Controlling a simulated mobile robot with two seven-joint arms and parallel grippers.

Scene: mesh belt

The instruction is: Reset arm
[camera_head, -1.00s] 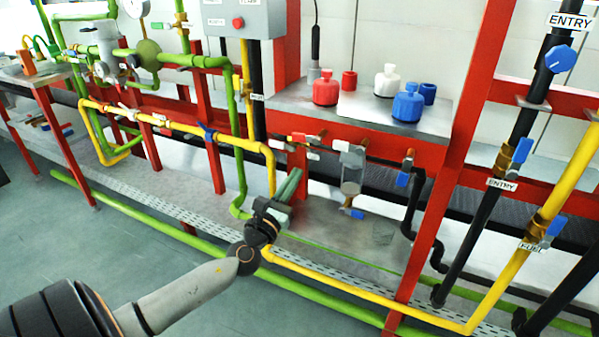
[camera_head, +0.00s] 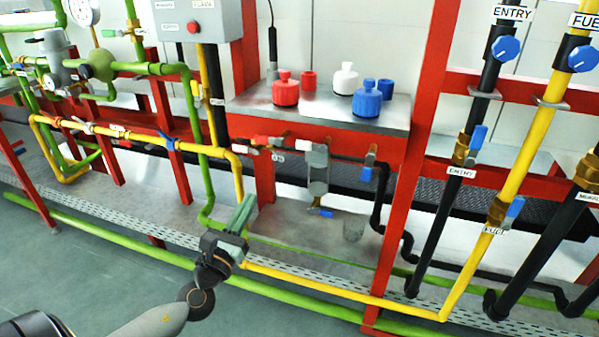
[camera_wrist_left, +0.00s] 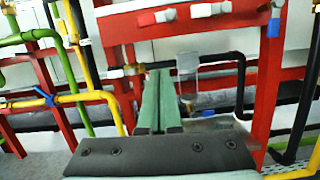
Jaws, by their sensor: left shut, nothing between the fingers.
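My left gripper (camera_head: 244,208) comes in from the lower left of the head view, in front of the red frame and the yellow pipe. Its two green fingers are together, point up and hold nothing. The fingers also show in the left wrist view (camera_wrist_left: 158,98), pointing towards the rack with the valves behind them. In the head view they look apart from the grey cylinder (camera_head: 318,172) to their right. My right gripper is in neither view.
A red, a white and a blue flask stand on the metal shelf (camera_head: 290,113). Yellow pipe (camera_head: 330,298), green pipes and black pipes (camera_head: 453,210) cross the area. Open floor (camera_head: 95,265) lies at lower left.

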